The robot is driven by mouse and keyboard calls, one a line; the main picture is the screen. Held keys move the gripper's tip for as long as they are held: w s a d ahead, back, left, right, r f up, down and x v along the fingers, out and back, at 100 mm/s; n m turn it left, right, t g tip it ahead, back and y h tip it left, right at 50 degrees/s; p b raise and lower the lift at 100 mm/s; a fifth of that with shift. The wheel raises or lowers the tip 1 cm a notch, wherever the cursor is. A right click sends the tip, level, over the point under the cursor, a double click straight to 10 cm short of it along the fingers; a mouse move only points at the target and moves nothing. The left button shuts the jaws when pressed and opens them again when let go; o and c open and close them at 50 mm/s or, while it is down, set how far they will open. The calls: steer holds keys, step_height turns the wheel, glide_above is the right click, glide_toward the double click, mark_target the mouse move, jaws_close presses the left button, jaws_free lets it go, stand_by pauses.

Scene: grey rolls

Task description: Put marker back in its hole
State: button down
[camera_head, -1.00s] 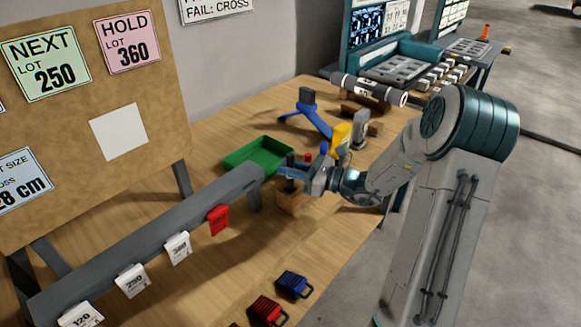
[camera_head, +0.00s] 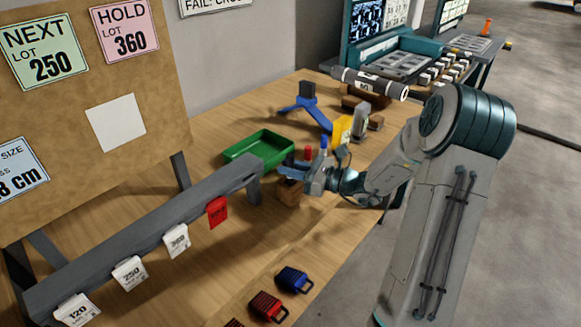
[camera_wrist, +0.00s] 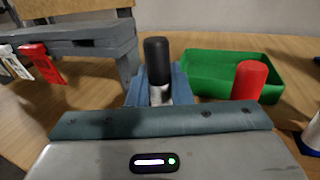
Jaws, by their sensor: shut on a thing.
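The black-capped marker (camera_wrist: 157,60) stands roughly upright between the blue jaws of my gripper (camera_wrist: 158,92) in the wrist view. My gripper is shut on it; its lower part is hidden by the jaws. In the head view my gripper (camera_head: 290,167) is just over the wooden marker block (camera_head: 289,193). The red marker (camera_head: 308,153) and the blue marker (camera_head: 324,143) stand beside the gripper. The red one also shows in the wrist view (camera_wrist: 250,80). The holes are hidden, so I cannot tell whether the black marker's lower end is in one.
A green tray (camera_head: 258,150) lies just behind the gripper. A grey rail (camera_head: 140,240) with hanging tags is at the left. A blue stand (camera_head: 307,110) and a yellow item (camera_head: 342,130) are farther back. Padlock-like red and blue items (camera_head: 293,279) lie in front.

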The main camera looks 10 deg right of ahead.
steer(key=shift+f+b, duration=0.4)
steer(key=shift+f, duration=0.3)
steer(key=c, duration=1.2)
jaws_free()
steer(key=shift+c, duration=0.2)
steer(key=v, duration=1.3)
steer(key=shift+s+d, duration=0.25)
steer(key=shift+d, duration=0.1)
